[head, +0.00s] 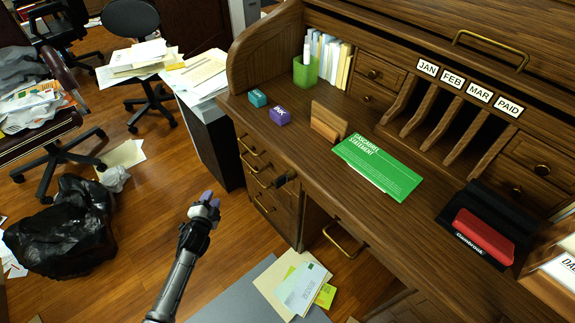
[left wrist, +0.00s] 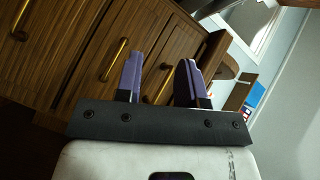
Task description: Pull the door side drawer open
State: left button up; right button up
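The wooden roll-top desk (head: 420,240) has a stack of drawers (head: 283,213) with brass handles (head: 262,203) at its left end. These drawers look shut. A further brass handle (head: 343,240) shows under the desk's front edge to the right. I cannot tell for sure which one is the door side drawer. My left gripper (head: 208,202) is left of the stack, apart from it, with nothing between its fingers. In the left wrist view its purple fingers (left wrist: 160,80) are spread, and wooden drawer fronts (left wrist: 85,60) with brass handles (left wrist: 115,60) lie beyond. My right gripper is not seen.
Papers (head: 292,283) lie on the floor below the drawers. A black bag (head: 65,235) and office chair are left. Wooden floor around my left gripper is clear.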

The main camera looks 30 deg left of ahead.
aim_at(247, 162)
pick_arm(q)
jog(key=w+d+r+m+t+h, duration=0.1)
jog(key=d+r+m+t+h, duration=0.45)
jog(key=m, duration=0.25)
jog(key=shift+g, duration=0.45)
jog(key=shift+w+d+r+b, duration=0.15)
jog(key=shift+w+b, duration=0.75)
jog(key=shift+w, duration=1.45)
jog(key=shift+w+a+r+b, duration=0.1)
jog(key=shift+w+r+b, duration=0.2)
jog(key=shift+w+b, duration=1.3)
jog(key=shift+w+d+r+b, duration=0.1)
jog(key=shift+w+r+b, duration=0.1)
jog(key=shift+w, duration=2.85)
grip_shut()
